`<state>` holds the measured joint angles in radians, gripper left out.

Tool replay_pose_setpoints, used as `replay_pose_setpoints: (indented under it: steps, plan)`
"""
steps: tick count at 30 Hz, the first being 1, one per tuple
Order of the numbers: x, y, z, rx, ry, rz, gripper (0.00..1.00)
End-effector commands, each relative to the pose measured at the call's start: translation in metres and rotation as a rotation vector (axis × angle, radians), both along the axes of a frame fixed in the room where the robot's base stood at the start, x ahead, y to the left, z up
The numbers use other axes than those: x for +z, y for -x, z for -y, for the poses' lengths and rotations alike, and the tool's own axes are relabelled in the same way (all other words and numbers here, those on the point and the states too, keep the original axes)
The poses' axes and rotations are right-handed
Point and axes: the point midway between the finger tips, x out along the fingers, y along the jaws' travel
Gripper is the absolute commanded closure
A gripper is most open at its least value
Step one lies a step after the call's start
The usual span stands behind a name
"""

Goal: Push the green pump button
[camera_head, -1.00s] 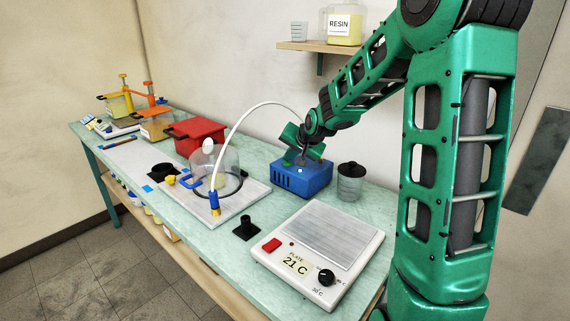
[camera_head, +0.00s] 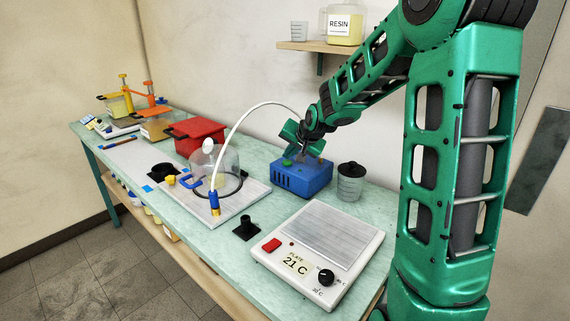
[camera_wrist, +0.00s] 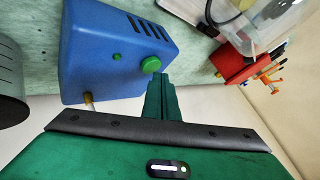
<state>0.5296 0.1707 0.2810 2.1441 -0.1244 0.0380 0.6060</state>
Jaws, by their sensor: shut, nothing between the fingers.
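The pump is a blue box with dark vent slots, on the bench against the wall in the head view (camera_head: 302,180). It also fills the upper left of the wrist view (camera_wrist: 110,45). Its round green button (camera_head: 288,162) is on the top face and is plain in the wrist view (camera_wrist: 150,64). A smaller green dot (camera_wrist: 116,57) sits beside it. My gripper (camera_head: 304,154) is shut and empty, pointing down over the pump. In the wrist view its fingertips (camera_wrist: 159,78) end right beside the button; I cannot tell whether they touch it.
A dark-lidded jar (camera_head: 350,185) stands just right of the pump. A hot plate (camera_head: 320,245) reading 21 C is in front. A white hose (camera_head: 250,106) arches from behind the pump to a clear bell jar (camera_head: 228,165) at left. A red box (camera_head: 200,140) stands farther left.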

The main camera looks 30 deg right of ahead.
Motion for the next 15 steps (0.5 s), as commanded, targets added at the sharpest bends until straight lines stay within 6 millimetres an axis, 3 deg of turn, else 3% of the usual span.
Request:
replay_pose_setpoints:
  steps: [15]
  plan:
    - [0.045,0.000,0.000,-0.001,0.001,0.003,1.00]
